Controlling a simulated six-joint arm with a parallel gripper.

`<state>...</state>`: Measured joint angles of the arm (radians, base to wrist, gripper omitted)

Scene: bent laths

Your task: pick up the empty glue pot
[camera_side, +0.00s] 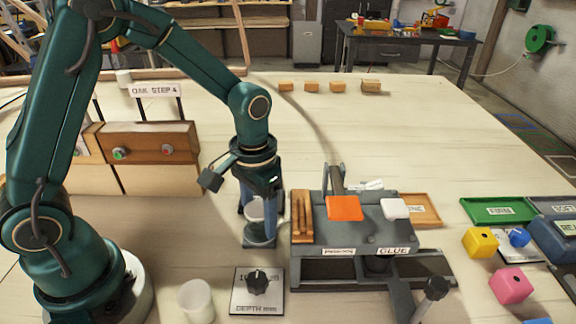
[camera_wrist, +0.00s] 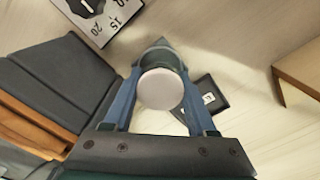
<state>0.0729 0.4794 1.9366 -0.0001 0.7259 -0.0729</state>
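My gripper (camera_side: 260,218) points down just left of the grey press, with its two blue fingers on either side of a pale round pot (camera_side: 258,211). In the wrist view the pot's white round top (camera_wrist: 161,89) sits between the fingers of my gripper (camera_wrist: 160,75). Its sides are mostly hidden, and I cannot tell whether the fingers touch it. A grey piece shows beyond the top. A second whitish cup (camera_side: 196,301) stands upright at the front, left of the dial plate. No writing on either vessel is readable, and I cannot tell which is the glue pot.
A dial plate (camera_side: 257,291) lies in front of my gripper. The press (camera_side: 372,238), labelled GLUE, stands close on the right with wooden laths (camera_side: 301,216) at its left end. A wooden block (camera_side: 150,160) stands behind left.

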